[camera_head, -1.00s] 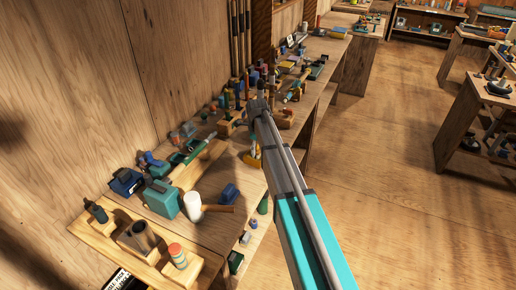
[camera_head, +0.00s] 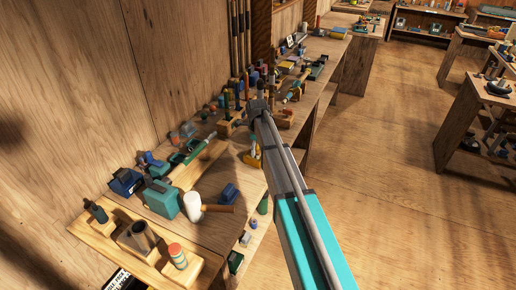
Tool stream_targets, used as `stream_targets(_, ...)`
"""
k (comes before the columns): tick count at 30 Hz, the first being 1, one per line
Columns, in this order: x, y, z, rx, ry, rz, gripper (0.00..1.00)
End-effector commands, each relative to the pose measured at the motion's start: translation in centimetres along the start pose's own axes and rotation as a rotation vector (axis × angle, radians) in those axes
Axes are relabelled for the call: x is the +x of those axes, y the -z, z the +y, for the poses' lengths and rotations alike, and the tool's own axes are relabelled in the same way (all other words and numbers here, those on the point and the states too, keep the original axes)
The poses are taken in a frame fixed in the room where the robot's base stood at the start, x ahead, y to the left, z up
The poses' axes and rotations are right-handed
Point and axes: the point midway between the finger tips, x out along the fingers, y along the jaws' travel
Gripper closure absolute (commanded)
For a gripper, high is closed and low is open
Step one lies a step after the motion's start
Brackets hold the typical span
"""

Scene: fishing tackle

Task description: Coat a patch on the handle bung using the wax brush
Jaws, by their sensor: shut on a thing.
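My arm reaches from the lower right over the long workbench (camera_head: 222,232). Its dark far end with my gripper (camera_head: 258,106) is over the cluttered middle of the bench, seen small and from behind. The fingers are hard to make out. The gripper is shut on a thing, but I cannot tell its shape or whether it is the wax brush. I cannot pick out the handle bung among the small items around the gripper, nor tell whether anything touches it.
A wooden rack (camera_head: 98,243) stands at the near left. Close by are a teal container (camera_head: 162,200), a white-headed mallet (camera_head: 194,206) and a green rod-like tool (camera_head: 196,150). Several rods (camera_head: 239,50) lean on the wall. The floor (camera_head: 400,190) at right is open.

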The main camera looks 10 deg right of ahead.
Motion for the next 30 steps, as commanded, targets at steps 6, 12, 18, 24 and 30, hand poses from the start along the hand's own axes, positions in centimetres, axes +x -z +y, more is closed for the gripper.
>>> stream_targets(6, -0.8, 0.1, 0.1, 0.000, -0.002, 0.001, 0.50)
stream_targets(12, -2.0, 0.0, 0.1, 0.000, -0.001, 0.001, 0.50)
stream_targets(18, -3.1, 0.0, 0.1, -0.001, -0.001, 0.000, 0.50)
stream_targets(24, -4.3, 0.0, 0.1, -0.001, -0.001, 0.000, 0.50)
stream_targets(30, -5.4, 0.0, 0.1, -0.001, -0.001, 0.000, 0.50)
